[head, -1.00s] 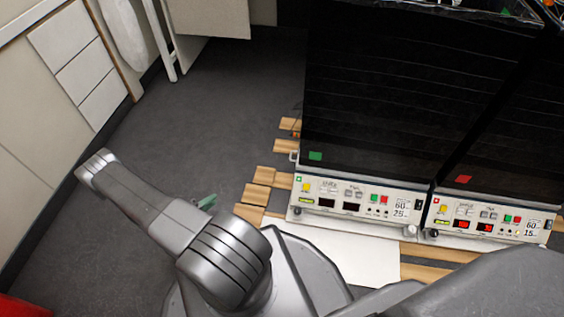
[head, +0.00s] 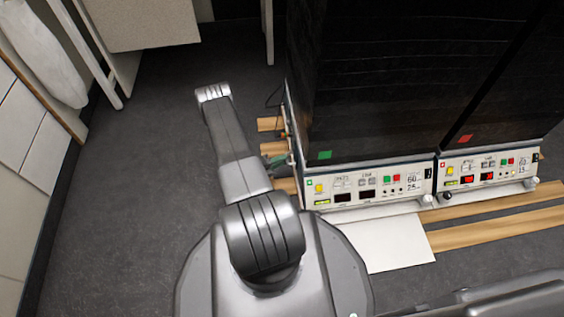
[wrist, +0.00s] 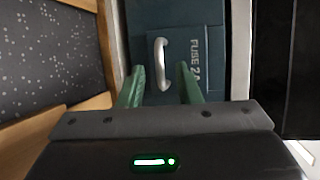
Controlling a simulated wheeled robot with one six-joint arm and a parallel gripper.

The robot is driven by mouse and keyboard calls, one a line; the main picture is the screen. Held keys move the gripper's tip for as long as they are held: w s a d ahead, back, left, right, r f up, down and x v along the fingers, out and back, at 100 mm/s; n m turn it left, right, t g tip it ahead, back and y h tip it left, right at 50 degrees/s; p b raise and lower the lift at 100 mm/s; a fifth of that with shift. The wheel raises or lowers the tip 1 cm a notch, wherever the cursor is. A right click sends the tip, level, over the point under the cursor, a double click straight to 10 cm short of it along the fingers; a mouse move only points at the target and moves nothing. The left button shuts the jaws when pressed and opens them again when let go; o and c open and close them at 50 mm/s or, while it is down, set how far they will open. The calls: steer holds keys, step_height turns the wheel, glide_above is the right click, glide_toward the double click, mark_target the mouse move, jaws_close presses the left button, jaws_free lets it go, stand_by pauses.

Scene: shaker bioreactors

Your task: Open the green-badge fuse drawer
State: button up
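The green-badge unit is a tall dark cabinet with a green badge (head: 324,155) above a white control panel (head: 370,185). In the wrist view, a dark teal fuse drawer (wrist: 202,28) lettered "FUSE 2A" carries a silver bar handle (wrist: 160,62). The drawer looks shut, though its edges are partly hidden. My gripper (wrist: 160,68) is open, its two green fingers pointing at the drawer, one on each side of the handle's lower part. Whether they touch it I cannot tell. In the head view my gripper (head: 279,161) is at the unit's left side, mostly behind my arm.
A similar unit with a red badge (head: 465,139) stands to the right. Wooden slats (head: 485,233) lie under the units. A white sheet (head: 385,243) lies in front. The grey floor (head: 150,165) on the left is clear. White cabinets line the left edge.

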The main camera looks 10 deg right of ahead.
steer(key=shift+w+d+f, duration=0.1)
steer(key=shift+w+d, duration=0.1)
steer(key=shift+d, duration=0.4)
steer(key=shift+c, duration=0.2)
jaws_close()
steer(key=shift+a, duration=0.1)
steer(key=a+b, duration=0.1)
steer(key=a, duration=0.6)
steer(key=shift+a, duration=0.3)
steer(key=shift+o, duration=0.2)
jaws_free()
